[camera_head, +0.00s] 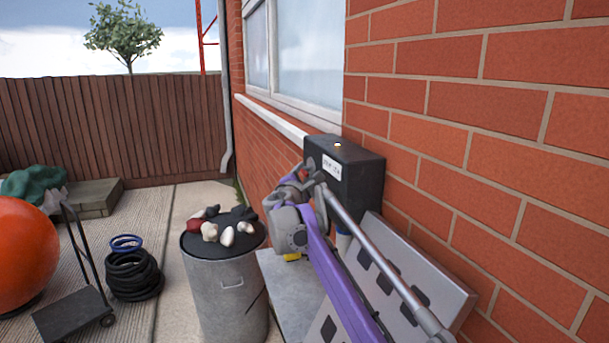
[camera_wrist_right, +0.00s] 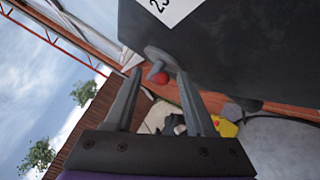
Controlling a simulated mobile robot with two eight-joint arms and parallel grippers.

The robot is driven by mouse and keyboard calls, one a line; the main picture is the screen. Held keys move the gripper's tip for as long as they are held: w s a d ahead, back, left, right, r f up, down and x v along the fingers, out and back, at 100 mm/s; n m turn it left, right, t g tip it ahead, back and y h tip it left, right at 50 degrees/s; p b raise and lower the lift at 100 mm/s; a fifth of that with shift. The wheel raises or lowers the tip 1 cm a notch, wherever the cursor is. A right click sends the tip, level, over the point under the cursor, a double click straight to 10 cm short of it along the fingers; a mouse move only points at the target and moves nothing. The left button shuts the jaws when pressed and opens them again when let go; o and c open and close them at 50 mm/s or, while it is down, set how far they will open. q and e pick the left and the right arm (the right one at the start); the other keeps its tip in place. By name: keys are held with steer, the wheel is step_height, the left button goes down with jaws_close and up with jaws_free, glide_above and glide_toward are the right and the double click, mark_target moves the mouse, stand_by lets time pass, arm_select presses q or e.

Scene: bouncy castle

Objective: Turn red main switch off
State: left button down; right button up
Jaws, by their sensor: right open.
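The red main switch (camera_wrist_right: 161,77) shows in the right wrist view as a red knob on a grey lever, beside a dark box (camera_head: 352,170) fixed to the brick wall. The box has a white label on its side and a small light on top. My right gripper (camera_head: 303,178) is open in front of the box's left end. In the wrist view its two fingers stand either side of the red knob, near their tips; I cannot tell whether they touch it. My left gripper is not in view.
A metal bin (camera_head: 222,290) topped with stones stands left of my arm. A grey panel with dark pads (camera_head: 445,290) leans against the brick wall. A hand truck (camera_head: 75,310), black coils (camera_head: 133,276) and an orange ball (camera_head: 22,255) are at left. Paving between is clear.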

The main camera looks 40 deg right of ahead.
steer(key=shift+d, duration=0.1)
jaws_close()
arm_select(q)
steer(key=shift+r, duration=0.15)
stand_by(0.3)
